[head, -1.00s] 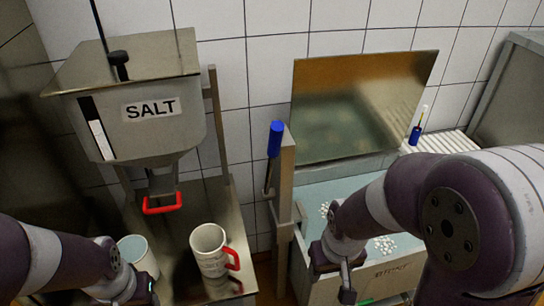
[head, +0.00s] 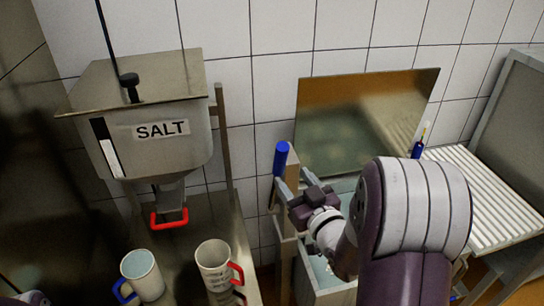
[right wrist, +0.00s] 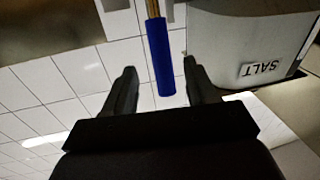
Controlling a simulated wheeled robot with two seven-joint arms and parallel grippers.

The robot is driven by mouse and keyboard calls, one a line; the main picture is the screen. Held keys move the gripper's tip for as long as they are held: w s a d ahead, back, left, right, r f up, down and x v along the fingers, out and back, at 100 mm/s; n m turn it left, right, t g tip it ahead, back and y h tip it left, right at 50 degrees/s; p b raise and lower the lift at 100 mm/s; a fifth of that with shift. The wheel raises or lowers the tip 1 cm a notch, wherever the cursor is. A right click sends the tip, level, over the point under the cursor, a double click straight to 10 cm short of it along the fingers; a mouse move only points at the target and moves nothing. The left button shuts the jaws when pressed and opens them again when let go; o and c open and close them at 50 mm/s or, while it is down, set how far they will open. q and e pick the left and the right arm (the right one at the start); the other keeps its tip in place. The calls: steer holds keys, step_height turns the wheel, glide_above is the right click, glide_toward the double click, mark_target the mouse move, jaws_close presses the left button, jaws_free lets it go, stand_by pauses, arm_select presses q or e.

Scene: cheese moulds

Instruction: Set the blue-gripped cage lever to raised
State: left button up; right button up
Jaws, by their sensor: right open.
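The blue-gripped lever (head: 281,158) stands beside the top of a post, its blue grip uppermost. My right gripper (head: 292,181) is open at the lever, just below and to the right of the grip in the head view; whether it touches is unclear. In the right wrist view the blue grip (right wrist: 161,55) lies between the two spread fingers of my right gripper (right wrist: 160,70), with a gap on each side. Only a bit of my left gripper (head: 33,297) shows at the bottom left edge; its fingers cannot be made out.
A salt hopper (head: 160,130) with a red handle (head: 169,218) stands at left. A blue-handled mug (head: 142,275) and a red-handled mug (head: 214,265) stand below it. A metal panel (head: 360,115) rises behind my right arm. A ribbed draining board (head: 475,195) is at right.

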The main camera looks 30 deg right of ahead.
mark_target(283, 166)
steer(key=w+p, duration=0.1)
steer(key=w, duration=0.3)
steer(key=w+p, duration=0.1)
steer(key=w, duration=0.4)
steer(key=shift+d, duration=0.2)
steer(key=shift+w+p, duration=0.35)
jaws_close()
steer(key=shift+f, duration=0.1)
